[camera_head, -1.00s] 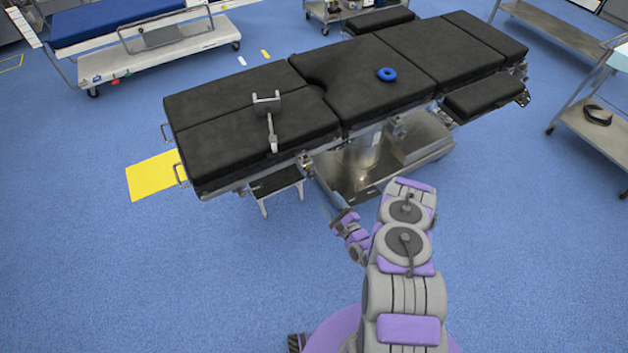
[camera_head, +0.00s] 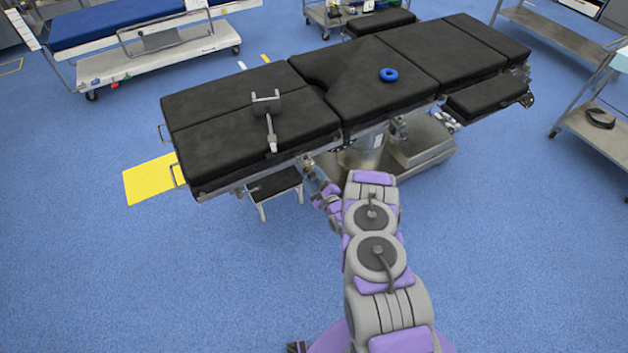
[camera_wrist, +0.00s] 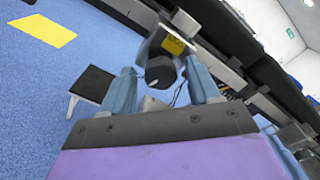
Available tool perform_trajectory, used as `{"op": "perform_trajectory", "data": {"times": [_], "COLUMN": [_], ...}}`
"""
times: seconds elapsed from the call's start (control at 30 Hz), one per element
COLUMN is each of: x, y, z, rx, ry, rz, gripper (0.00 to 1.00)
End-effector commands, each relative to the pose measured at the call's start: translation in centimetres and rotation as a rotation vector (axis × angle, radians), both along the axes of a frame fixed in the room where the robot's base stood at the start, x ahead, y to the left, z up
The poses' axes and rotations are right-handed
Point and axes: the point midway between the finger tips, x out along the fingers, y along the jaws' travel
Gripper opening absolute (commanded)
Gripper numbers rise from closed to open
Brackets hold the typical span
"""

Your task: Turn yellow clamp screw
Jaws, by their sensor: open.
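In the wrist view a clamp with a yellow patch (camera_wrist: 173,45) sits on the side rail of the operating table. Its dark round screw knob (camera_wrist: 160,71) faces me and appears between the fingertips of my gripper (camera_wrist: 159,67). The two blue-grey fingers are open, one on each side of the knob, with visible gaps. I cannot tell how deep the knob sits between them. In the head view my gripper (camera_head: 314,178) is at the near edge of the operating table (camera_head: 365,80); the clamp is too small to make out there.
A small step stool (camera_head: 275,186) stands just left of my gripper under the table. The table's metal base (camera_head: 415,145) is to the right. A yellow floor patch (camera_head: 150,180) lies at the left. A blue ring (camera_head: 388,75) lies on the table. The near floor is clear.

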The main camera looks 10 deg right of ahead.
Motion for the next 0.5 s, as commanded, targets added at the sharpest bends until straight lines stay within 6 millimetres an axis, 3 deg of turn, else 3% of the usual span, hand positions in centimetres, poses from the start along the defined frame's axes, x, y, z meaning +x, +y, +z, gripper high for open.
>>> {"op": "perform_trajectory", "data": {"times": [0.13, 0.5], "x": [-0.03, -0.04], "y": [-0.01, -0.01], "z": [0.01, 0.01], "rx": [0.0, 0.0], "ry": [0.0, 0.0], "rz": [0.0, 0.0], "gripper": [0.61, 0.26]}}
